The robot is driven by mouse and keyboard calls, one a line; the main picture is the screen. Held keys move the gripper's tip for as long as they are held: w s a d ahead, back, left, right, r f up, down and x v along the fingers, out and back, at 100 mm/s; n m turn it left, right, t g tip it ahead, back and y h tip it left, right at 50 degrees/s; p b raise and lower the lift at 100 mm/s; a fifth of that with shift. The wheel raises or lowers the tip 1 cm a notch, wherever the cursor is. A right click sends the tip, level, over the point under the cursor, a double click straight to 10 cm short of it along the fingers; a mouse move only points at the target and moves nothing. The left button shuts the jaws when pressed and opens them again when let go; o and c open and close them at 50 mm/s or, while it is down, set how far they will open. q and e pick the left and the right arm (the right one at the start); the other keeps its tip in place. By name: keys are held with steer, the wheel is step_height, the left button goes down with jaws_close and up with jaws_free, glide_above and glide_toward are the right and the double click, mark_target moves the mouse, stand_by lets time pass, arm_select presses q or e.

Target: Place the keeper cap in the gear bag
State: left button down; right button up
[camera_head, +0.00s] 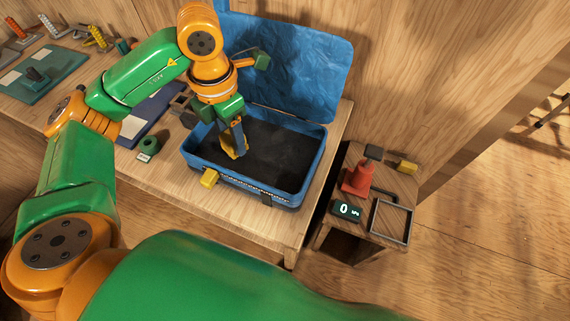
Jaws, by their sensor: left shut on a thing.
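The gear bag (313,158) is a blue open case with a dark floor, standing on the wooden bench. Its blue lid (300,70) is raised at the back. My left gripper (236,148) points down inside the bag's opening, near its left half. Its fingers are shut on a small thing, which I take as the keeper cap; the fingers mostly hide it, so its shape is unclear. Whether it touches the bag's floor cannot be told. My right gripper is not in view.
A green mat (42,75) lies further left. A small side table at right carries a red piece (357,180), a display (346,210) and a yellow block (407,167). The bag's right half is clear.

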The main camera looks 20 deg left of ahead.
arm_select(q)
steer(key=w+d+f, duration=0.2)
steer(key=d+f, duration=0.1)
steer(key=w+d+f+p, duration=0.1)
steer(key=d+f, duration=0.2)
steer(key=w+d+f+p, duration=0.1)
steer(key=w+d+f, duration=0.1)
steer(key=d, duration=0.2)
steer(key=shift+w+f, duration=0.3)
steer(key=shift+f, duration=0.1)
step_height(320, 180, down, 3)
steer(key=shift+r+p, duration=0.1)
steer(key=shift+p, duration=0.65)
steer(key=shift+f, duration=0.45)
steer(key=shift+c, duration=1.7)
jaws_free()
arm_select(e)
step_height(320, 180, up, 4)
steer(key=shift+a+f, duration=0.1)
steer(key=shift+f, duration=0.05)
